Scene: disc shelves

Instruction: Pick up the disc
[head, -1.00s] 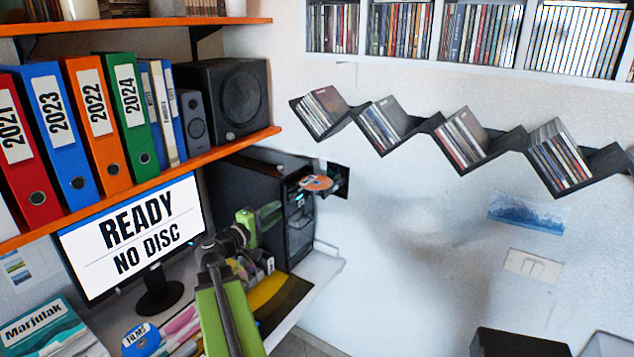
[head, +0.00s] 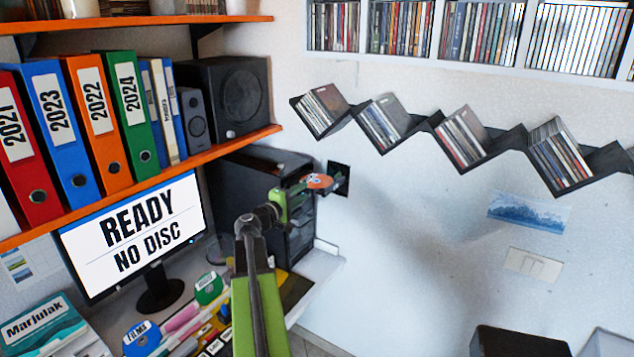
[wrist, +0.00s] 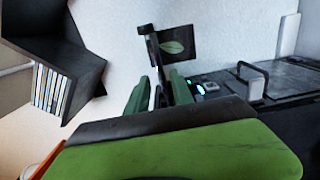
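The monitor (head: 135,228) reads "READY NO DISC".
An orange shelf (head: 230,146) with binders and a speaker (head: 230,98) hangs above left. A black zigzag rack (head: 430,125) of cases is on the wall to the right. The desk (head: 318,268) holds stationery. The wall below the rack is mostly clear.

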